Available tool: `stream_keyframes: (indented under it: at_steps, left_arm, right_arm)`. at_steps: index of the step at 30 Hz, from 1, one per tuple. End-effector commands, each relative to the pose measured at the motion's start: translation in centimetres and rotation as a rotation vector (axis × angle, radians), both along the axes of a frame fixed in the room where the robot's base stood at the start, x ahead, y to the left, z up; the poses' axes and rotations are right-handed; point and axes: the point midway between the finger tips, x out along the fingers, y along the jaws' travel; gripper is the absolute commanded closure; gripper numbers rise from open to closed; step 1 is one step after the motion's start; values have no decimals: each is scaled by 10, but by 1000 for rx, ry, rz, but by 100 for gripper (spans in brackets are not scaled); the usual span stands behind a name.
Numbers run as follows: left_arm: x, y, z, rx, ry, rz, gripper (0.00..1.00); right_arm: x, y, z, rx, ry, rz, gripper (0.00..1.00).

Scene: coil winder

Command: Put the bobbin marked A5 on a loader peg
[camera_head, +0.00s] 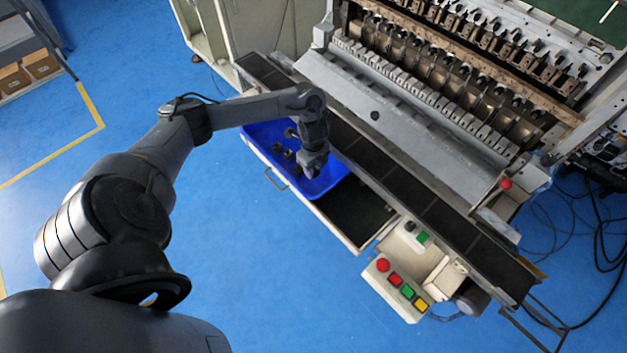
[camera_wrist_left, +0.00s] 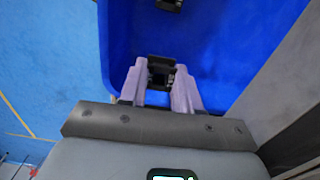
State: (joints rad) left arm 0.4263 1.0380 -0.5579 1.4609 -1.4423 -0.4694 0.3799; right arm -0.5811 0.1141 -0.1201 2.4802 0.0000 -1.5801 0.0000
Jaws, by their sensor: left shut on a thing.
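My left gripper (camera_head: 313,168) reaches down over the right part of the blue bin (camera_head: 329,184). In the left wrist view its two pale purple fingers (camera_wrist_left: 160,88) are shut on a small black bobbin (camera_wrist_left: 160,70), with the blue bin (camera_wrist_left: 225,45) below. I cannot read a mark on this bobbin, so I cannot tell whether it is A5. Several other dark bobbins (camera_head: 284,153) lie in the bin left of the gripper, and one shows at the top of the wrist view (camera_wrist_left: 170,4). I cannot make out the loader pegs for certain. My right gripper is not in view.
The bin sits in an open drawer (camera_head: 350,240) beside a long black conveyor (camera_head: 420,200). The large winding machine (camera_head: 430,80) stands behind it. A button panel (camera_head: 402,285) juts out at the lower right. Blue floor on the left is clear.

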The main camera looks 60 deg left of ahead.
Motion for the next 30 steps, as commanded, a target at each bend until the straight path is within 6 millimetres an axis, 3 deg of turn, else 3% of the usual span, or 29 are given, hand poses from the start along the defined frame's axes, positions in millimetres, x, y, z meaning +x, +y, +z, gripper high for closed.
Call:
stream_keyframes:
  at_steps: [16,30]
  left_arm:
    - [0,0,-59,0,1,1,96]
    - [0,0,-67,1,0,0,96]
  right_arm:
    - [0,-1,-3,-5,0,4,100]
    - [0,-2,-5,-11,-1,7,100]
